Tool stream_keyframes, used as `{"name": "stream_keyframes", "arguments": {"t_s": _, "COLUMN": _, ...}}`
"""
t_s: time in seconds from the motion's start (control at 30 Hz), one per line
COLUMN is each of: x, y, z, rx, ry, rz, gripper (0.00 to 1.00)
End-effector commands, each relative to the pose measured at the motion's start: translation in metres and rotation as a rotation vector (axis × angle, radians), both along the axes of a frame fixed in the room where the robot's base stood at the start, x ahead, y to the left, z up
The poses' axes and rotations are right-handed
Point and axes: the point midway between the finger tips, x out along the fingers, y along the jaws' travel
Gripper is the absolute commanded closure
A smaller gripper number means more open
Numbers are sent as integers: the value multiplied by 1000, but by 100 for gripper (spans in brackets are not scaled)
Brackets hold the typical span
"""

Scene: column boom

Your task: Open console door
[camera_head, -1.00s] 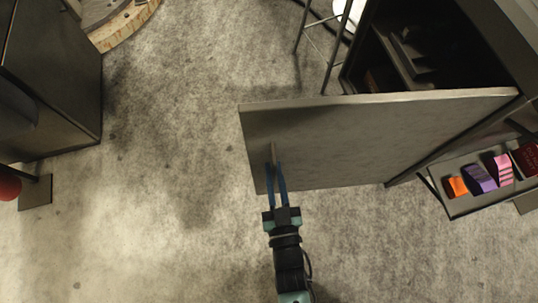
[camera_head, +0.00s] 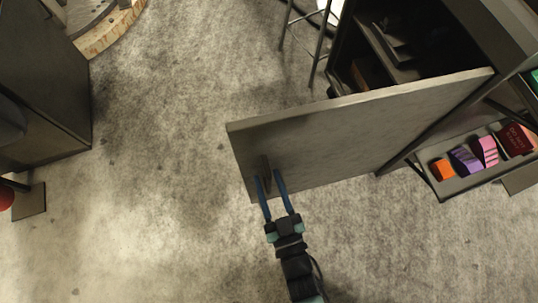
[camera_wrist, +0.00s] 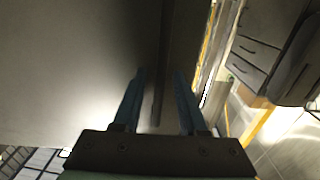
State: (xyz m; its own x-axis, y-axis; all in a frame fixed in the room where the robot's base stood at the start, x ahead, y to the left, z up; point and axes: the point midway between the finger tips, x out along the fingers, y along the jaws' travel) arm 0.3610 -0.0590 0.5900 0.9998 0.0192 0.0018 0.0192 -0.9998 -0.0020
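The console door (camera_head: 350,130) is a flat grey panel in the head view. It stands swung wide out from the dark console (camera_head: 420,45) at the right, whose inside shows. The door's handle (camera_head: 265,168) is a thin bar near its free edge, at the left. My gripper (camera_head: 270,175) is at the handle with its two blue fingers spread apart. In the wrist view, the handle (camera_wrist: 160,105) shows as a dark bar between the open fingers (camera_wrist: 157,80), with gaps on both sides. I cannot tell whether a finger touches the door.
A drawer or tray (camera_head: 455,185) with several coloured rolled items sits right of the door. A stool (camera_head: 305,40) stands behind the door. A dark cabinet (camera_head: 45,90) is at the left. The carpet (camera_head: 160,190) between is clear.

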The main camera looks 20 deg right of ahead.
Motion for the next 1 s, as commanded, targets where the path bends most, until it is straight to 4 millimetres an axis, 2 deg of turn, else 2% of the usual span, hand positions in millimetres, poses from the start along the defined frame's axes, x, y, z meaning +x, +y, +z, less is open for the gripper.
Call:
{"name": "stream_keyframes", "arguments": {"t_s": 0.37, "x": -5, "y": 0, "z": -1, "rx": 0, "ry": 3, "rz": -1, "gripper": 55}}
{"name": "stream_keyframes", "arguments": {"t_s": 0.57, "x": -38, "y": -1, "z": -1, "rx": -1, "ry": 6, "rz": -1, "gripper": 55}}
{"name": "stream_keyframes", "arguments": {"t_s": 0.8, "x": -92, "y": -2, "z": -1, "rx": 0, "ry": 6, "rz": -1, "gripper": 55}}
{"name": "stream_keyframes", "arguments": {"t_s": 1.0, "x": -121, "y": -2, "z": -1, "rx": 0, "ry": 3, "rz": -1, "gripper": 55}}
